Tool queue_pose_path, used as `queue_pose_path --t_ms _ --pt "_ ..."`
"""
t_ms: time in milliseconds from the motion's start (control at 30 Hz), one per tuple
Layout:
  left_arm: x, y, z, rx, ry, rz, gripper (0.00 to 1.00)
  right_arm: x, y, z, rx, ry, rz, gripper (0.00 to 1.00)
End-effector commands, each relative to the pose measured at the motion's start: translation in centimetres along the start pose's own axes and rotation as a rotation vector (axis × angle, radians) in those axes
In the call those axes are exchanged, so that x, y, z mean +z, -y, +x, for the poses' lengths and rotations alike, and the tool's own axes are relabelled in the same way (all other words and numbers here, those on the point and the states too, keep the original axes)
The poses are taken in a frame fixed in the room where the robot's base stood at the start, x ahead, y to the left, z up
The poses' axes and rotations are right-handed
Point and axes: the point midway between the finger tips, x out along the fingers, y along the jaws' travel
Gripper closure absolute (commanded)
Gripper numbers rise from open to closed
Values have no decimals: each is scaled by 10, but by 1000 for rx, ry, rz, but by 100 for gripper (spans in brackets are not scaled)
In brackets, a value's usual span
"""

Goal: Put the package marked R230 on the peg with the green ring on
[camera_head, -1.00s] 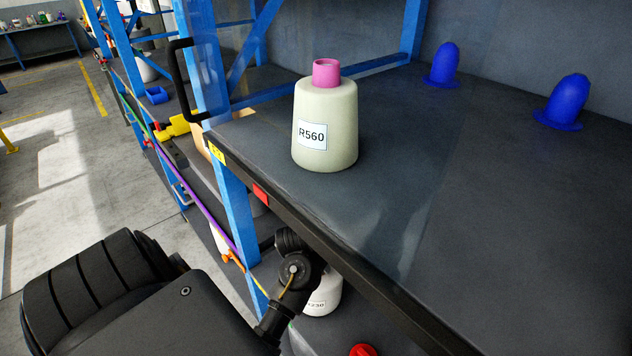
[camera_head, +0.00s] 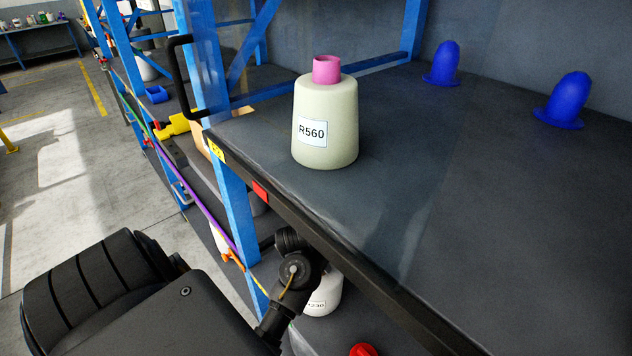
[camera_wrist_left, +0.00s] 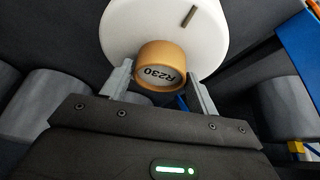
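The package marked R230 is a white bobbin with an orange-brown core top (camera_wrist_left: 160,66), seen close in the left wrist view. In the head view a white bobbin (camera_head: 324,296) with a partly hidden label ending in 230 stands on the level below the shelf. My left gripper (camera_wrist_left: 160,80) has one finger on each side of the core, very near it. Whether the fingers press on it I cannot tell. In the head view the shelf hides this gripper. My right gripper is in no view. No peg with a green ring can be made out.
A cream bobbin marked R560 (camera_head: 325,120) with a pink core stands on the dark shelf (camera_head: 470,210). A blue post (camera_head: 236,205) and the shelf's front edge are close to my arm. A red object (camera_head: 362,350) is low down.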

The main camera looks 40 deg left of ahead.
Motion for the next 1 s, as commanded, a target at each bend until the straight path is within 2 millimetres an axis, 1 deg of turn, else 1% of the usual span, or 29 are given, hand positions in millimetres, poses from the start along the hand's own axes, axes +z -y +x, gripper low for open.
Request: queue_pose_path --t_ms 33,133,367,467,567,800,1000 --pt "0 0 -1 0 0 0 33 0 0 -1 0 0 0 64" --pt "0 0 0 0 1 0 20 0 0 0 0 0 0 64" --pt "3 0 2 2 8 -1 20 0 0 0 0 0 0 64" --pt "2 0 -2 2 7 -1 20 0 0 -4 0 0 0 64" --pt "0 0 -13 2 7 -1 20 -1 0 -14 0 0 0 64" --pt "-2 0 -57 2 5 -2 20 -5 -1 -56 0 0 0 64" --pt "-2 0 -89 1 4 -1 20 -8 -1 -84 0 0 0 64"
